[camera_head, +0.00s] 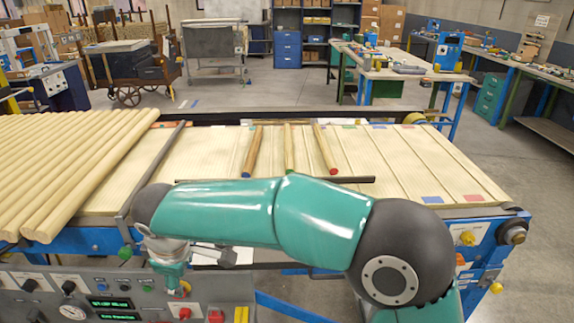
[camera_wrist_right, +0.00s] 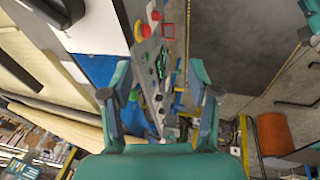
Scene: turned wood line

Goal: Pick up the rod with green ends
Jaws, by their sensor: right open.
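The rod with green ends (camera_head: 288,148) lies on the pale slatted bed (camera_head: 370,155), pointing away from me, between a blue-ended rod (camera_head: 252,150) and a red-ended rod (camera_head: 325,150). Its near end is just beyond my right arm, which crosses in front of the bed. My right gripper (camera_head: 172,268) hangs at the left, over the near edge by the control panel, well away from the rod. In the right wrist view my right gripper (camera_wrist_right: 160,88) is open with nothing between its fingers. My left gripper is not in view.
Several thick plain rods (camera_head: 65,160) lie side by side at the left of the bed. A dark bar (camera_head: 158,165) separates them from the slats. The control panel (camera_head: 110,300) with knobs is below my right gripper. Blue and red squares mark the slats at the right.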

